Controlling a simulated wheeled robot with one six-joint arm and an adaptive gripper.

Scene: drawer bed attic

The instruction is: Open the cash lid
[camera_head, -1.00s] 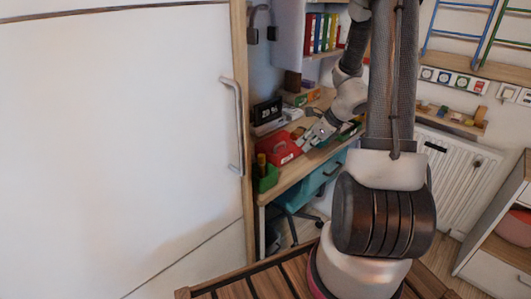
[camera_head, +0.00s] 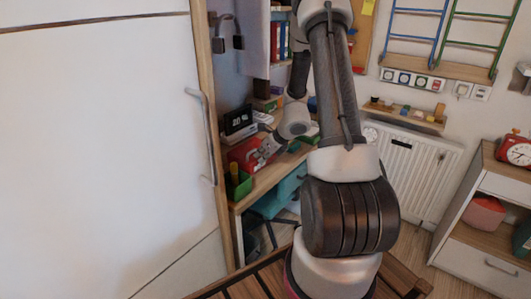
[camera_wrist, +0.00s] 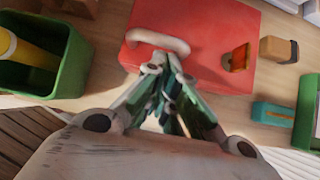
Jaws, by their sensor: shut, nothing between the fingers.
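The red cash box (camera_head: 243,153) stands on the wooden desk, close to its front edge. In the wrist view, the red box (camera_wrist: 215,35) fills the top middle, with a pale pink handle (camera_wrist: 172,41) along its near side. Its lid looks closed. My gripper (camera_wrist: 168,75) is shut and empty, with its fingertips at the box's near edge just by the handle. I cannot tell whether they touch it. In the head view my gripper (camera_head: 265,150) overlaps the right part of the box and hides some of it.
A green bin (camera_wrist: 45,55) with a yellow item stands left of the box. A small brown block (camera_wrist: 278,49) and a teal item (camera_wrist: 272,114) lie to the right. A digital clock (camera_head: 238,121) stands behind. A white door (camera_head: 100,150) borders the desk at left.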

